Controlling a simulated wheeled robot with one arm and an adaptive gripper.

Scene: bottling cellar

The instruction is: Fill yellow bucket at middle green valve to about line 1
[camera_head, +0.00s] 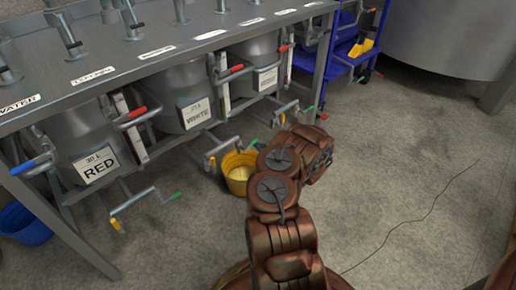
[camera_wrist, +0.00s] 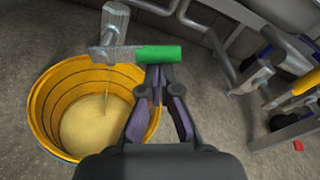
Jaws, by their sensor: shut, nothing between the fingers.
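The yellow bucket (camera_wrist: 42,110) stands on the floor in the wrist view, with pale yellowish liquid (camera_wrist: 95,125) in its bottom. Several dark lines ring its inner wall above the liquid. A thin stream falls into it from the metal tap (camera_wrist: 113,25). The tap's lever has a green handle (camera_wrist: 158,54) pointing right. My gripper (camera_wrist: 159,73) is shut and empty, its tips close against the near side of the green handle; whether they touch is unclear. In the head view the bucket (camera_head: 236,184) is below the tank labelled WHITE (camera_head: 196,113), and my arm hides the gripper.
The tank labelled RED (camera_head: 98,165) is to the left, with its own green-handled valve (camera_head: 175,196). A blue bucket (camera_head: 22,224) stands at far left. Metal bench (camera_head: 160,25) and levers overhang the bucket. A blue cart (camera_head: 345,62) is behind. Floor at right is clear.

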